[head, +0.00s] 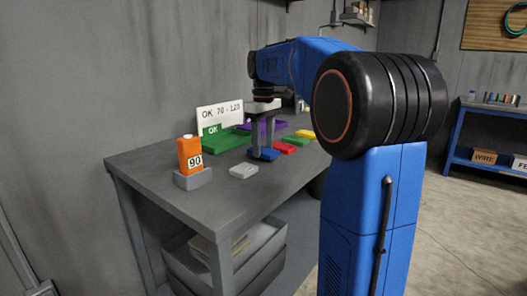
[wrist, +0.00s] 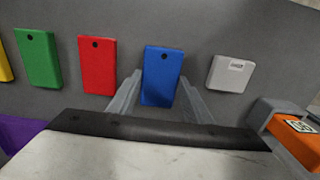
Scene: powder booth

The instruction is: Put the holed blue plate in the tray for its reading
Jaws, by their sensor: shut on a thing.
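The blue plate (head: 262,154) has a dark hole near one end, seen in the wrist view (wrist: 161,78). My gripper (head: 263,148) points down over it. In the wrist view my gripper (wrist: 160,90) is shut on the plate, one finger along each side. The plate appears to be at table level; I cannot tell whether it touches the table. A green tray (head: 222,142) with an "OK" label stands behind to the left. A purple tray (head: 260,129) is farther back, partly hidden by my arm. Its corner shows in the wrist view (wrist: 15,132).
An orange gauge (head: 189,154) reading 90 sits in a grey holder (head: 193,179). A pale grey block (head: 243,171) lies near the blue plate. Red (head: 284,147), green (head: 296,140) and yellow (head: 306,133) plates lie to the right. A sign (head: 219,116) reads about "OK 70 - 120".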

